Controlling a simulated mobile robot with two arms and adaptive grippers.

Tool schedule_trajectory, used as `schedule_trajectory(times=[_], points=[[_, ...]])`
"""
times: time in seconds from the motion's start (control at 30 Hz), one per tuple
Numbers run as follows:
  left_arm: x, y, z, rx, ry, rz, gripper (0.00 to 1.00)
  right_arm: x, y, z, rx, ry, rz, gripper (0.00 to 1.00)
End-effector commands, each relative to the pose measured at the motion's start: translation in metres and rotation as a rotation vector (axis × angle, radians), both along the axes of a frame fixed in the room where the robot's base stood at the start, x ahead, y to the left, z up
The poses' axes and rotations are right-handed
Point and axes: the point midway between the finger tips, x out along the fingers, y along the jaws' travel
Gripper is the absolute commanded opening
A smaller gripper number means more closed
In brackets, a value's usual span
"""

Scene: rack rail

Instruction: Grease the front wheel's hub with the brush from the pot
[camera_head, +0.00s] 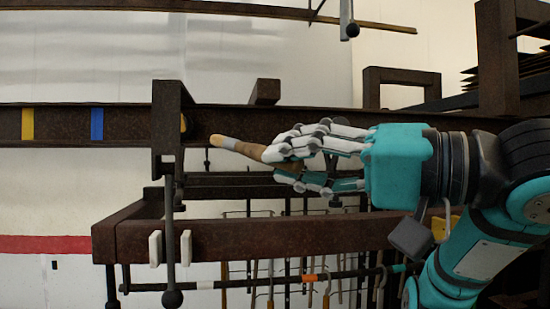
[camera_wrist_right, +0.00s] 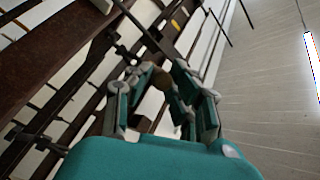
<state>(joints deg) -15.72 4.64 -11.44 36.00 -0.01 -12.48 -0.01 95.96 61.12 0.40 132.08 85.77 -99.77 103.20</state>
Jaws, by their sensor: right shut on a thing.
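My right gripper (camera_head: 280,160) comes in from the right and is shut on the brush (camera_head: 250,149). The brush has a wooden handle, a grey band and a tan tip that points left and slightly up. The tip is in front of the rusty rail beam, a little right of a dark upright bracket (camera_head: 168,120). A small yellowish round part shows at the bracket's right edge; I cannot tell whether it is the front wheel's hub. In the wrist view my right gripper (camera_wrist_right: 162,95) closes around a brown piece of the brush (camera_wrist_right: 163,77). No pot is visible.
The rail beam (camera_head: 60,123) carries a yellow and a blue band at the left. A lower rusty beam (camera_head: 270,235) runs below the brush, with several hooks and rods hanging under it. A rusty frame (camera_head: 400,77) and stacked dark plates stand at the right.

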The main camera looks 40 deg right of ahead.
Motion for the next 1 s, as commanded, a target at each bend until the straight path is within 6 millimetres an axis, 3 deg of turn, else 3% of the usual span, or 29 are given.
schedule_trajectory(times=[0.23, 0.37, 0.47, 0.73, 1.0], points=[[-0.039, 0.001, 0.001, 0.003, 0.056, 0.001, 0.62, 0.028, 0.001, 0.006, 0.001, 0.004, 0.004, 0.00], [-0.049, 0.002, 0.002, 0.004, 0.071, 0.001, 0.62, 0.044, 0.001, 0.009, 0.002, 0.004, 0.003, 0.00], [-0.045, 0.001, 0.004, 0.004, 0.065, 0.001, 0.62, 0.056, 0.002, 0.012, 0.002, 0.004, 0.004, 0.00], [-0.011, -0.002, 0.013, -0.002, 0.013, 0.000, 0.62, 0.088, 0.002, 0.019, 0.001, 0.003, 0.003, 0.00], [-0.022, -0.001, 0.019, -0.001, 0.029, 0.000, 0.62, 0.114, 0.002, 0.024, 0.001, 0.003, 0.002, 0.00]])
